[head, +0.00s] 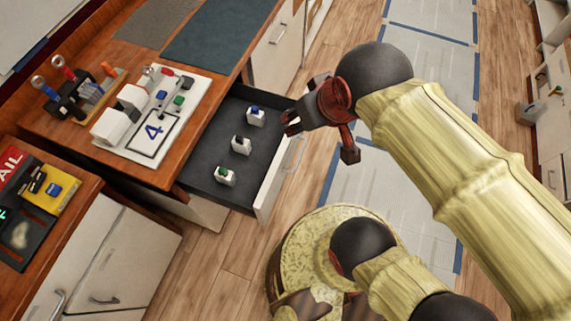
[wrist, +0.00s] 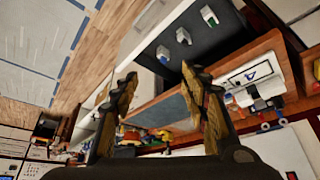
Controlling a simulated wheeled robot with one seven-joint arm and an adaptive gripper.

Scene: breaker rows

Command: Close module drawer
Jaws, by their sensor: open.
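The module drawer (head: 208,172) is pulled out from under the wooden counter. Its dark inside holds 3 small white modules, one with a blue top (head: 255,116), one with a dark top (head: 240,145) and one with a green top (head: 225,176). Its pale front panel (head: 272,187) has a bar handle (head: 294,152). My gripper (head: 288,120) is open and empty, above the drawer's far right part near its front panel. I cannot tell whether it touches the drawer. The wrist view shows both fingers (wrist: 163,98) apart, with the drawer's inside (wrist: 208,42) beyond them.
A lower left counter holds a yellow block (head: 58,186) and a red sign (head: 10,165).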

